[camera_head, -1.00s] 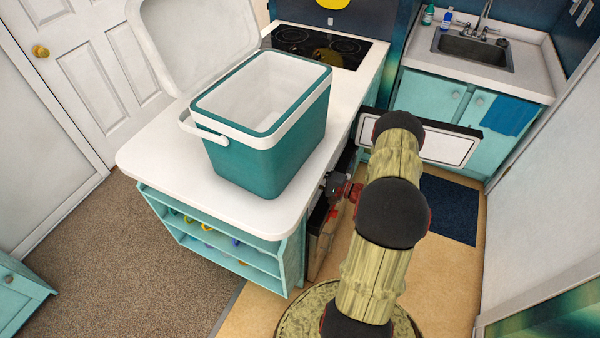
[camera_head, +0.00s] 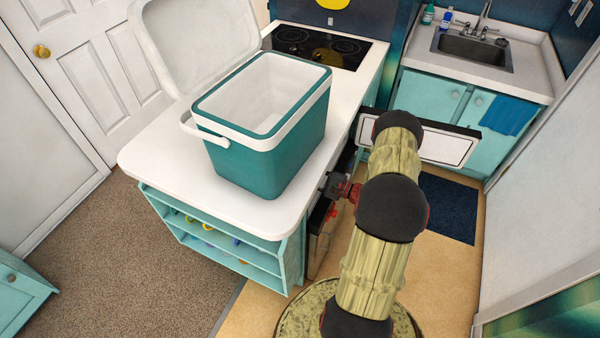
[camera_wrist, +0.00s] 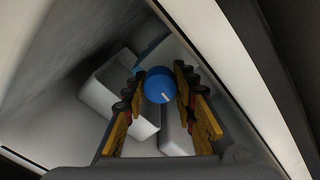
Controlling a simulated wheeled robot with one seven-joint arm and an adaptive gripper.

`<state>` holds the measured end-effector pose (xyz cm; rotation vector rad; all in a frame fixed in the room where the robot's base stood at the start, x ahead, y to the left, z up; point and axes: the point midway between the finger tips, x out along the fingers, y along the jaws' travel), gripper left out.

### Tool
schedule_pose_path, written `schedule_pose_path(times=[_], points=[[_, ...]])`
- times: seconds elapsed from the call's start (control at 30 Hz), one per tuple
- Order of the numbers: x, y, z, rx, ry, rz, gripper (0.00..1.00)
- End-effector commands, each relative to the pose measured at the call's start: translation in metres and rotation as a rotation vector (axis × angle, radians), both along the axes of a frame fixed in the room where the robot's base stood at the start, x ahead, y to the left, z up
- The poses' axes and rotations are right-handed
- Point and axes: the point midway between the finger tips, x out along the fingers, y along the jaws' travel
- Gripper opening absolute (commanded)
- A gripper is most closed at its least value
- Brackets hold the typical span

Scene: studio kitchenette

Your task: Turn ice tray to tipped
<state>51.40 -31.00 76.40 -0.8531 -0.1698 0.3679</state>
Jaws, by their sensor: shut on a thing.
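My gripper (camera_wrist: 160,92) is in the middle of the wrist view, its two orange-and-black fingers shut on a round blue knob (camera_wrist: 160,84). The knob has a small white line on its face. Behind it are white box-like parts (camera_wrist: 105,92) and a bit of blue inside a grey compartment. I cannot tell which of these shapes is the ice tray or how it is tilted. In the head view my gripper (camera_head: 342,190) reaches in beside the counter's right side; the knob is hidden there.
A teal cooler (camera_head: 262,155) with its lid open stands on the white counter (camera_head: 160,165). An open white panel with a dark edge (camera_head: 440,147) stands out behind my arm. Pale compartment edges run close on both sides in the wrist view. Tan floor (camera_head: 450,285) is free at right.

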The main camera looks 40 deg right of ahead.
Motion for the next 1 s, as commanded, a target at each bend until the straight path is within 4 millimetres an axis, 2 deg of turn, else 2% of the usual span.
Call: schedule_pose_path(times=[1.0], points=[[-0.0008,0.0002,-0.0015,0.469,0.197,-0.003,0.02]])
